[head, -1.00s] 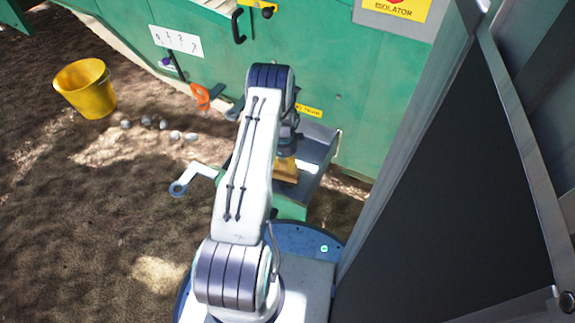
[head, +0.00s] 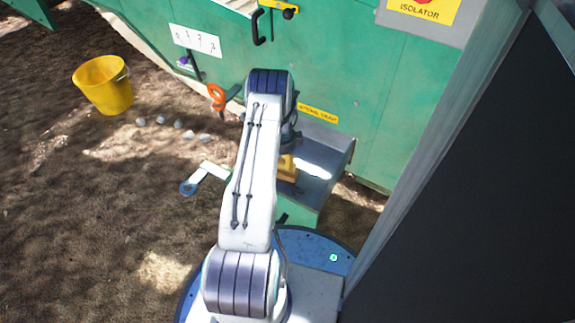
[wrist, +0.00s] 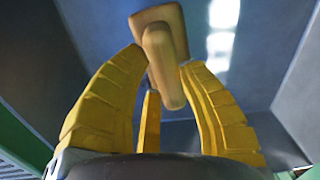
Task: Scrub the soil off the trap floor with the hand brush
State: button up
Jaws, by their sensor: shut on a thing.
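My gripper (wrist: 160,75) has yellow fingers and is shut on the hand brush (wrist: 162,45), a tan wooden brush with a handle and a block end. In the wrist view the brush is over the grey-blue trap floor (wrist: 100,25). In the head view the trap (head: 322,170) is the open grey metal tray with green sides, and my yellow fingers (head: 286,168) are inside it, partly hidden behind my arm. I cannot tell whether the bristles touch the floor. No soil is clearly visible on the parts of the floor that show.
The green machine wall (head: 330,70) stands behind the trap, with an orange handle (head: 216,97) and a black handle (head: 258,27). A yellow bucket (head: 104,86) and several stones (head: 160,120) are on the soil at left. A large dark panel (head: 470,170) closes off the right.

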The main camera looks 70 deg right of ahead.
jog(key=shift+w+d+f, duration=0.1)
jog(key=shift+w+d, duration=0.15)
jog(key=shift+w, duration=0.7)
jog(key=shift+w+d, duration=0.2)
jog(key=shift+w, duration=0.75)
jog(key=shift+r+p, duration=1.7)
jog(key=shift+r, duration=1.3)
jog(key=shift+r, duration=0.1)
jog(key=shift+r+p, duration=0.8)
jog(key=shift+r, duration=0.65)
jog(key=shift+w+r, duration=0.1)
jog(key=shift+w, duration=0.05)
